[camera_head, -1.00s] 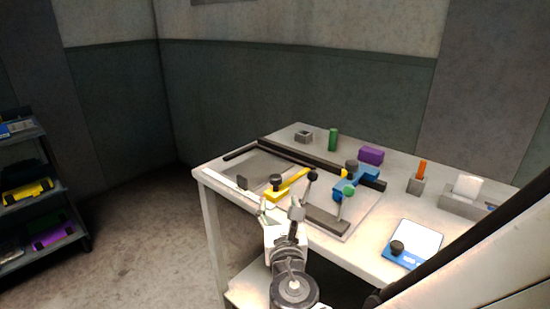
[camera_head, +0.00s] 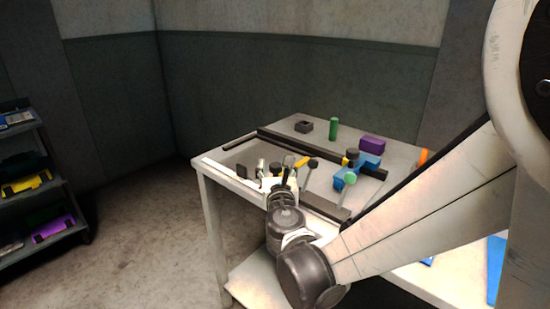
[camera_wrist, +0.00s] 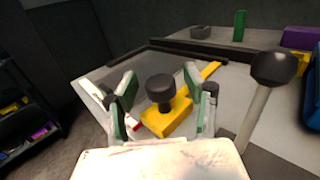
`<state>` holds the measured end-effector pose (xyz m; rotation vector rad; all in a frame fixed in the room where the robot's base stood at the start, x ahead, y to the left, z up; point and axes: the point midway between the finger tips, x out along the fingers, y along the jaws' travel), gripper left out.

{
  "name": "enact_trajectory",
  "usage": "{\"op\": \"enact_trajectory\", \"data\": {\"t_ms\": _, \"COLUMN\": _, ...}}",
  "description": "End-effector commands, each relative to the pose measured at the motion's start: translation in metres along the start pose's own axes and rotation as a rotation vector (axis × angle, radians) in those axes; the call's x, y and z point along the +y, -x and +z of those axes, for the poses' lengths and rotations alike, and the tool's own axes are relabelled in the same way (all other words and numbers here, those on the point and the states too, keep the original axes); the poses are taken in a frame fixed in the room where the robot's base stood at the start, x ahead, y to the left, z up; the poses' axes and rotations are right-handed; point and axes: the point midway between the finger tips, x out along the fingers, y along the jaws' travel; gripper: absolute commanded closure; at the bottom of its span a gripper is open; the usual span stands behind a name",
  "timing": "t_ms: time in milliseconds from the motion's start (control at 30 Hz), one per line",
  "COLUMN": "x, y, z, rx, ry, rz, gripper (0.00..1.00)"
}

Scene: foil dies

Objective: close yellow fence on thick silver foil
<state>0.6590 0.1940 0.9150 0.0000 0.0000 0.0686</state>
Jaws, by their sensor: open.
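The yellow fence (camera_wrist: 167,118) is a yellow bar with a black knob (camera_wrist: 160,88) on its near end, lying at the left part of the bench. In the head view part of the fence (camera_head: 301,161) shows beyond my gripper (camera_head: 276,173). In the wrist view my gripper (camera_wrist: 161,82) is open, with green-padded fingers on either side of the knob and a gap to each side. The fence lies over a grey plate (camera_wrist: 103,74). I cannot tell which surface is the thick silver foil.
A black-balled lever (camera_wrist: 274,68) stands just right of my gripper. A blue fixture (camera_head: 367,164) with a green knob (camera_head: 349,178) is farther right. A green cylinder (camera_head: 333,129) and purple block (camera_head: 372,144) stand behind a dark rail. A shelf stands left.

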Motion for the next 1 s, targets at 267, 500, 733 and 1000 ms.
{"op": "enact_trajectory", "data": {"t_ms": 267, "x": 0.000, "y": 0.000, "z": 0.000, "rx": 0.000, "ry": 0.000, "rz": 0.000, "gripper": 0.75}}
{"op": "enact_trajectory", "data": {"t_ms": 500, "x": 0.000, "y": 0.000, "z": 0.000, "rx": 0.000, "ry": 0.000, "rz": 0.000, "gripper": 1.00}}
{"op": "enact_trajectory", "data": {"t_ms": 733, "x": 0.002, "y": -0.002, "z": 0.000, "rx": 0.000, "ry": 0.000, "rz": 0.000, "gripper": 1.00}}
{"op": "enact_trajectory", "data": {"t_ms": 1000, "x": 0.041, "y": -0.040, "z": -0.001, "rx": 0.000, "ry": 0.000, "rz": 0.002, "gripper": 1.00}}
